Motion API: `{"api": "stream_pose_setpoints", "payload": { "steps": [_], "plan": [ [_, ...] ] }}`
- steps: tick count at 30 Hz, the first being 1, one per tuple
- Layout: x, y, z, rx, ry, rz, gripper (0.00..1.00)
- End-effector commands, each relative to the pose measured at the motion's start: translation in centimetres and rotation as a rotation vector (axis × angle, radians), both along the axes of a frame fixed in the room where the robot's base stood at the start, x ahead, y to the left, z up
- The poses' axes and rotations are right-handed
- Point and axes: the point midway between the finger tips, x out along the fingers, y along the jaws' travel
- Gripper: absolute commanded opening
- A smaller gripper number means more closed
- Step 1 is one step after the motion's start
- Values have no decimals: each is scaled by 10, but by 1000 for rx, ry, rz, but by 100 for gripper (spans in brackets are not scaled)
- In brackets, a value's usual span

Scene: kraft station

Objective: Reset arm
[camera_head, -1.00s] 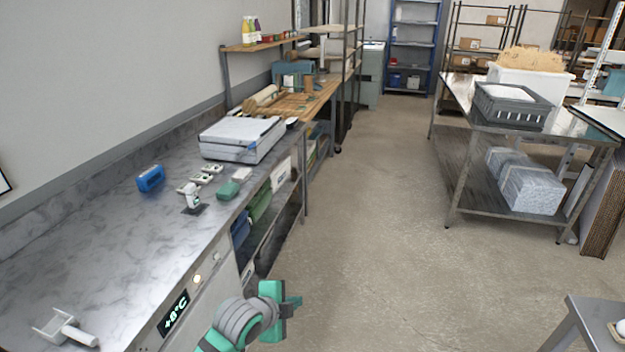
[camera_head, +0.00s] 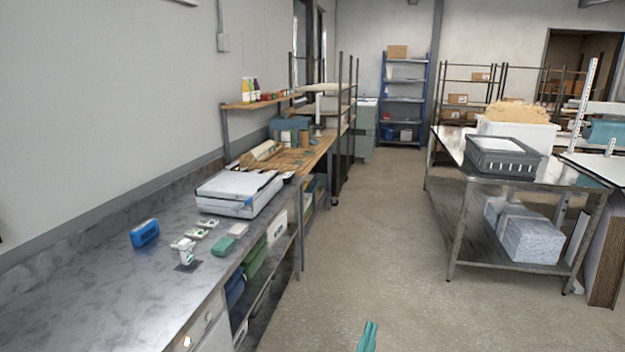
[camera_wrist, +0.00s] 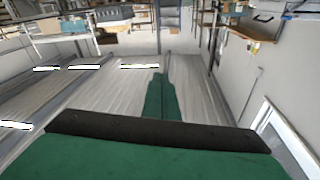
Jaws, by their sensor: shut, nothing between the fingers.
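My gripper (camera_head: 368,338) shows only as teal fingertips at the bottom edge of the head view, over the open floor right of the marble-topped counter. In the wrist view my gripper (camera_wrist: 159,85) points forward with its two green fingers together. It is shut and holds nothing. The rest of my arm is out of the head view.
The counter (camera_head: 100,290) on the left bears a blue device (camera_head: 145,233), a white flat machine (camera_head: 238,194) and several small items. A steel table (camera_head: 462,215) with a grey crate (camera_head: 503,157) stands at right. The floor (camera_head: 370,230) between is clear.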

Motion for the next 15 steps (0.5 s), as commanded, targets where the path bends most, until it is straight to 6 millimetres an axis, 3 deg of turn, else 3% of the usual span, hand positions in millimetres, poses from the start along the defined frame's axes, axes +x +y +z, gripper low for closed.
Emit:
{"api": "stream_pose_setpoints", "payload": {
  "steps": [8, 15],
  "plan": [
    [-49, 6, -45, -232, 76, 123, 0],
    [-108, 19, -96, -352, 159, 234, 0]
  ]
}}
